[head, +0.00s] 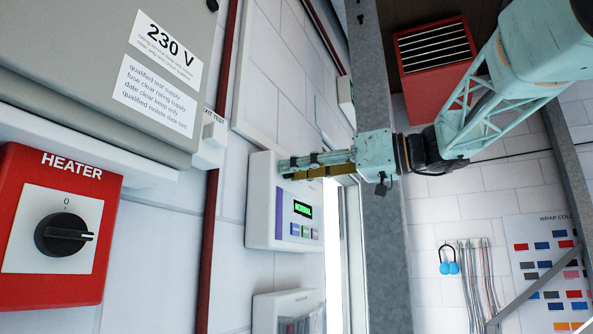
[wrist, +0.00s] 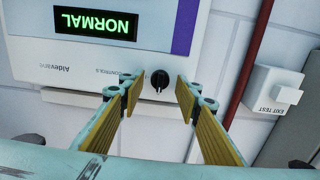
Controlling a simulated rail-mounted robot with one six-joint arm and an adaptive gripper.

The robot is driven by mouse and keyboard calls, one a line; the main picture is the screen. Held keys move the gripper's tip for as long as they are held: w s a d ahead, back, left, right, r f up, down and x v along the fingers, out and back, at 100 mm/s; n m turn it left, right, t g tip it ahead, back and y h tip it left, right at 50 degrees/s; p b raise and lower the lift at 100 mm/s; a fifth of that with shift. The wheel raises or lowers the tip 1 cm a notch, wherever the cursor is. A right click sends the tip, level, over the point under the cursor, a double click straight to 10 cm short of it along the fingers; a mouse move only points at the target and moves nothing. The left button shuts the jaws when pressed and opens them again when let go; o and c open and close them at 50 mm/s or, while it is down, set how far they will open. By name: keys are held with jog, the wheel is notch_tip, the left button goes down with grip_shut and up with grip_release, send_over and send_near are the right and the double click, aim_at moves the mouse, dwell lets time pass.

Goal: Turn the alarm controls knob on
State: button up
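The alarm panel (head: 262,221) is a white wall box with a purple stripe and a lit green NORMAL display (head: 302,209). In the wrist view the display (wrist: 96,23) appears upside down. A small black knob (wrist: 159,80) sits on the panel face near a partly hidden label that seems to read "controls". My gripper (wrist: 158,92) is open, with one yellow-padded finger on each side of the knob and gaps visible between. In the head view my gripper (head: 284,171) reaches the panel's upper part and hides the knob. Contact with the panel cannot be told.
A red HEATER switch box (head: 62,270) and a grey 230 V cabinet (head: 95,60) are at left. A white EXIT TEST box (wrist: 275,92) is beside the panel past a dark red pipe (wrist: 245,65). Another white box (head: 265,312) is below. A steel post (head: 380,250) stands right.

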jog(key=shift+c, duration=0.7)
jog(key=c, duration=0.7)
jog(key=shift+m, duration=0.6)
jog(key=shift+w+f+m+p, duration=0.1)
jog(key=shift+m+p, duration=0.75)
jog(key=shift+m, duration=3.2)
jog(key=shift+w+f+m+p, duration=0.1)
jog(key=shift+m+p, duration=0.7)
jog(key=shift+m, duration=3.25)
jog(key=o, duration=0.8)
